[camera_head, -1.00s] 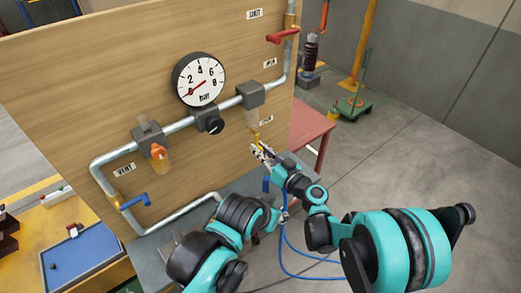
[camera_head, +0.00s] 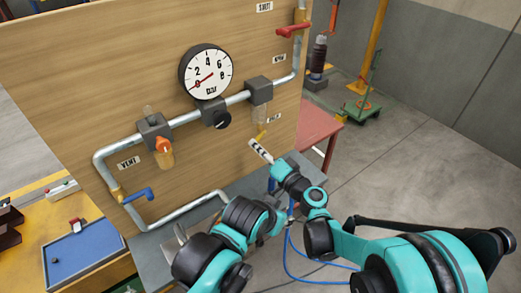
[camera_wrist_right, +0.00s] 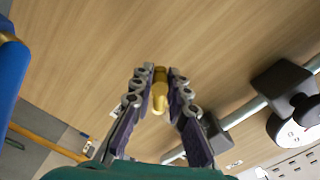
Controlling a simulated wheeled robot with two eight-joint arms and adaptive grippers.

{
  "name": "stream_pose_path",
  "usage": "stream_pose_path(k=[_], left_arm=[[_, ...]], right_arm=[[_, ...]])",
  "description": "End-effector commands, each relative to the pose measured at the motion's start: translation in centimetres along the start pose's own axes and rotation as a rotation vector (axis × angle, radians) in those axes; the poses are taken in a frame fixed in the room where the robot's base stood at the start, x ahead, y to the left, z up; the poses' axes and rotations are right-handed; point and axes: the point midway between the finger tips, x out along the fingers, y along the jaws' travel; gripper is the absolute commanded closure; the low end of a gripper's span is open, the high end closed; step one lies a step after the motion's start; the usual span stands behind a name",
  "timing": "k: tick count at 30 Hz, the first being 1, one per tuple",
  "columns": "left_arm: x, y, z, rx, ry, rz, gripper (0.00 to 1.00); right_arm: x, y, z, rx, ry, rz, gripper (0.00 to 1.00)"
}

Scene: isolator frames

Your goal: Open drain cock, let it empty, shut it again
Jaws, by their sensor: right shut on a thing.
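The brass-yellow drain cock (camera_head: 261,134) sits low on the board, below the small clear bowl (camera_head: 259,114) under the right grey block. My right gripper (camera_head: 256,147) reaches up to it from below. In the right wrist view the cock (camera_wrist_right: 159,92) lies between the fingertips, and my right gripper (camera_wrist_right: 158,82) is shut on it. I cannot tell the lever's angle or see any liquid coming out.
A round gauge (camera_head: 206,72) reads near zero. An orange-topped bowl (camera_head: 164,152), a blue valve handle (camera_head: 138,194) and a red handle (camera_head: 293,30) are on the board. A grey bench (camera_head: 150,247) runs below. Red table (camera_head: 318,124) and open floor lie right.

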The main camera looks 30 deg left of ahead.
Motion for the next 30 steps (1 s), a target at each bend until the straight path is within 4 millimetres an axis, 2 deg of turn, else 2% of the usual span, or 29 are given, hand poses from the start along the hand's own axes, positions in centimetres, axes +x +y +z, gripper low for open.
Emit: stream_pose_path(k=[18, 30], left_arm=[[-0.1, 0.0, -0.1, 0.0, 0.0, 0.0, 0.6], [-0.2, 0.0, -0.2, 0.0, 0.0, 0.0, 0.6]], right_arm=[[-0.1, -2.7, -0.3, 0.546, 0.002, 0.001, 1.0], [0.0, -3.4, -0.7, 0.726, 0.002, 0.001, 1.0]])
